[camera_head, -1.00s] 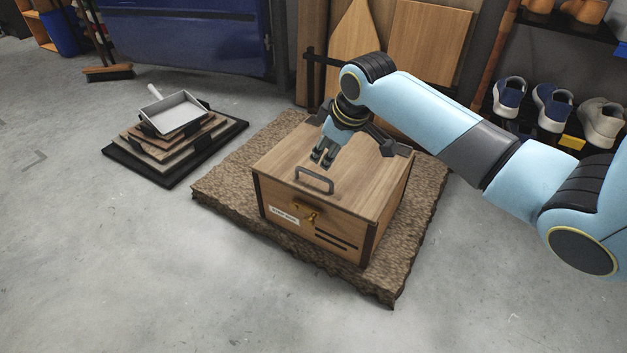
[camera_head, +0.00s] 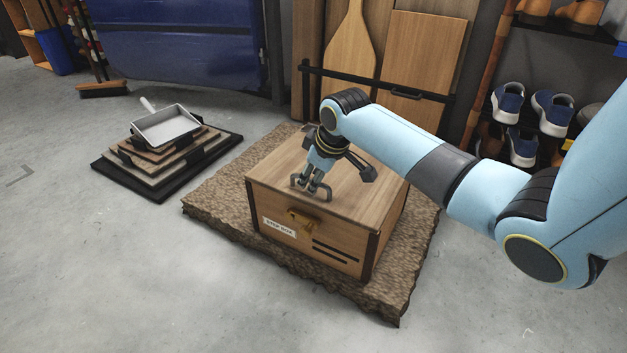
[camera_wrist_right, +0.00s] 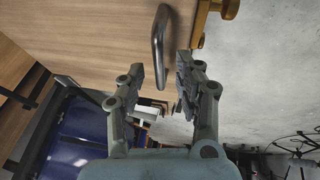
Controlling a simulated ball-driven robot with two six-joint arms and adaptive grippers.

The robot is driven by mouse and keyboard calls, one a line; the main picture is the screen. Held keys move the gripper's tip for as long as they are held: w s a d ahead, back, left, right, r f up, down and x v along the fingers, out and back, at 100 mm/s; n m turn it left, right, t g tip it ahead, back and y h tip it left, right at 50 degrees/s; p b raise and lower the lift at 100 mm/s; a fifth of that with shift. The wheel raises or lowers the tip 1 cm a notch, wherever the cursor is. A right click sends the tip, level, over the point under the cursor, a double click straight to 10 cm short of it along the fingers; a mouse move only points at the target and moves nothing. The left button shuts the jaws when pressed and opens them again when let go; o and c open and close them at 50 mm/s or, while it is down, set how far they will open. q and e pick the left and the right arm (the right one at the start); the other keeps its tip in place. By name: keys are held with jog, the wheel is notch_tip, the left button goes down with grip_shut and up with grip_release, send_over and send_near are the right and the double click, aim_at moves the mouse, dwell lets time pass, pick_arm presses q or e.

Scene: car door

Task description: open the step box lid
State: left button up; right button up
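The step box (camera_head: 345,248) is a wooden box with a closed wooden lid (camera_head: 350,200), dark corner strips and a label on its front. A dark bar handle stands near the lid's front edge; it shows in the right wrist view (camera_wrist_right: 160,42) and is partly hidden by my fingers in the head view. A brass latch (camera_head: 303,218) is on the front face. My right gripper (camera_head: 311,190) is low over the lid at the handle. In the right wrist view my right gripper (camera_wrist_right: 160,70) is open, with the handle lying between its separated fingertips. My left gripper is not in view.
The box stands on a rough brown mat (camera_head: 215,205). A stack of boards with a dustpan (camera_head: 167,124) on top is to the left. A blue panel (camera_head: 175,45), wooden boards (camera_head: 422,55) and a shoe rack with shoes (camera_head: 508,102) are behind. The front floor is clear.

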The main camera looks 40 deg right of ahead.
jog(key=shift+w+f, duration=0.1)
jog(key=shift+c, duration=0.4)
grip_shut()
